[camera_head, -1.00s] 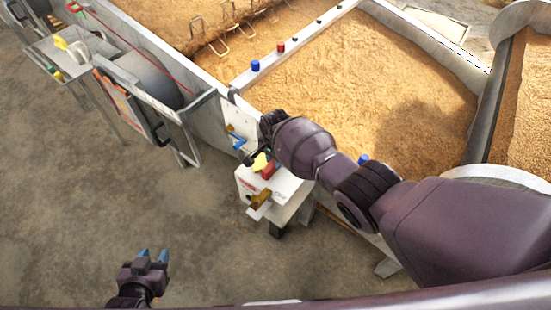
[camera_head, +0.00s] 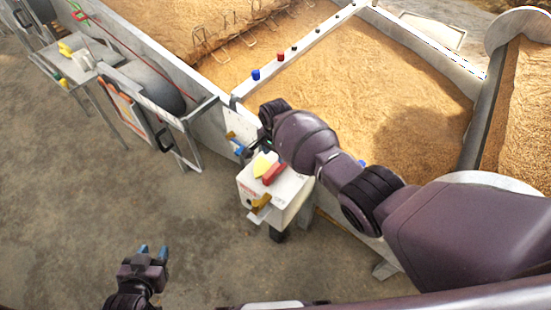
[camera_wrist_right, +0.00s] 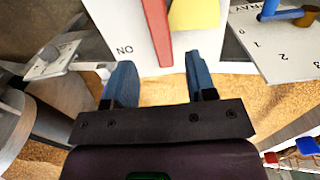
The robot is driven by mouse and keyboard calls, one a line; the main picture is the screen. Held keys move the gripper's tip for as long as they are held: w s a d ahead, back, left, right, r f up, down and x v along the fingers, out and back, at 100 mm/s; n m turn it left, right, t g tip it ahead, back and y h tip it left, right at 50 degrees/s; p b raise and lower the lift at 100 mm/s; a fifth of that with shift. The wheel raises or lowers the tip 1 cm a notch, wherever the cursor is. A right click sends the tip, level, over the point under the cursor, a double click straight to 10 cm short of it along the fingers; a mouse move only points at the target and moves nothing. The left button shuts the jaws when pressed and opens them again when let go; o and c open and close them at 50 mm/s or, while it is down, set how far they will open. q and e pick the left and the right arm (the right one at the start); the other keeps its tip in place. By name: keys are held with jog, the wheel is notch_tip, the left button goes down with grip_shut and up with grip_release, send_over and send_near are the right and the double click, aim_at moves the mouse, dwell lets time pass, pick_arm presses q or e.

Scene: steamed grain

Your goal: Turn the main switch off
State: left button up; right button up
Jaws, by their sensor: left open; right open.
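A white control box (camera_head: 292,205) stands at the corner of the grain bin, with a red lever (camera_head: 274,174), a yellow lever (camera_head: 262,164) and a brown lever (camera_head: 261,204). Which lever is the main switch is not legible. In the right wrist view, the red lever (camera_wrist_right: 157,35) and yellow lever (camera_wrist_right: 194,14) lie on the white face near inverted "ON" lettering. My right gripper (camera_wrist_right: 158,72) is open and empty, its blue fingertips just short of the red lever. In the head view my right arm largely hides that gripper. My left gripper (camera_head: 152,250) is open and empty over the floor.
A panel with a dial scale (camera_wrist_right: 275,45) and a blue lever (camera_wrist_right: 268,10) sits right of the box in the wrist view. Metal bin walls (camera_head: 200,105) run behind. A side table (camera_head: 75,68) stands far left. The floor (camera_head: 90,200) around my left gripper is clear.

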pick_arm(q)
jog(key=shift+w+r+p, duration=0.35)
jog(key=shift+r+p, duration=0.1)
jog(key=shift+r, duration=0.45)
pick_arm(e)
notch_tip(320, 180, up, 4)
jog(key=shift+f, duration=0.15)
